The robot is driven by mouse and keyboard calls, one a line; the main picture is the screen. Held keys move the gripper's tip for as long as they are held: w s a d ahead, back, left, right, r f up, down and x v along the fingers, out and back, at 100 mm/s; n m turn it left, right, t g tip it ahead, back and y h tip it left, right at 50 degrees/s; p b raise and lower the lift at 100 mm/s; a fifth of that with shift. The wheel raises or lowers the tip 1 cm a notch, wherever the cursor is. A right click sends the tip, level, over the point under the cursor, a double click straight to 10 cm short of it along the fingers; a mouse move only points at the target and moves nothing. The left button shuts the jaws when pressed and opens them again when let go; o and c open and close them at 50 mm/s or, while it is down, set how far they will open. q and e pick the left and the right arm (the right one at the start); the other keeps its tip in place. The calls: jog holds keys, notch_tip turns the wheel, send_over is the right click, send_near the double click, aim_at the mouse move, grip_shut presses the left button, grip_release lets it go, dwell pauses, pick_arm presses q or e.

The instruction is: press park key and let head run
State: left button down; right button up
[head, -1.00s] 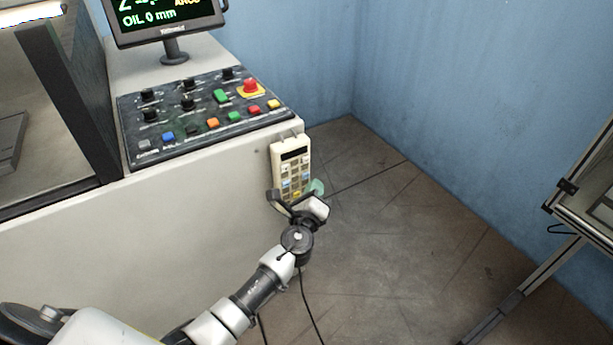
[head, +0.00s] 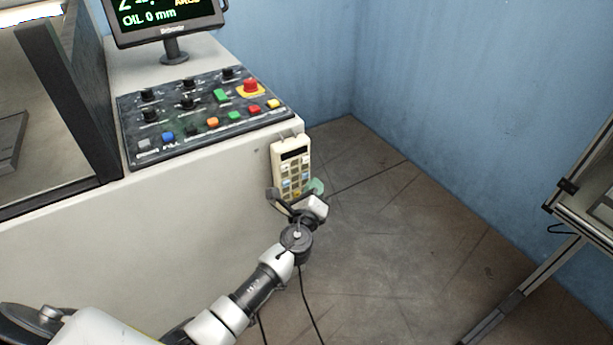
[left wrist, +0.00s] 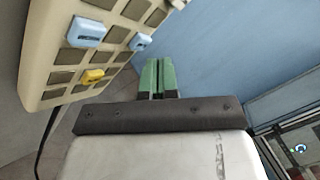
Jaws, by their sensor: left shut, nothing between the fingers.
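A cream handheld pendant (head: 291,165) with a dark display and a keypad hangs on the right end of the machine front. It also shows close up and tilted in the left wrist view (left wrist: 60,52), with two blue keys (left wrist: 88,31) and a yellow key (left wrist: 93,75). I cannot read which key is the park key. My left gripper (head: 316,187) is at the pendant's lower right. Its green fingers (left wrist: 158,76) are shut and empty, beside the pendant's key face; whether they touch a key cannot be told. My right gripper is not in view.
A control panel (head: 165,143) with knobs, coloured buttons and a red emergency stop (head: 250,86) lies on the machine top. A monitor (head: 166,18) reading "OIL 0 mm" stands behind it. A framed stand (head: 594,215) is at right. The floor between is clear.

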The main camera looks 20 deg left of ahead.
pick_arm(q)
jog(key=shift+w+a, duration=0.2)
jog(key=shift+a, duration=0.05)
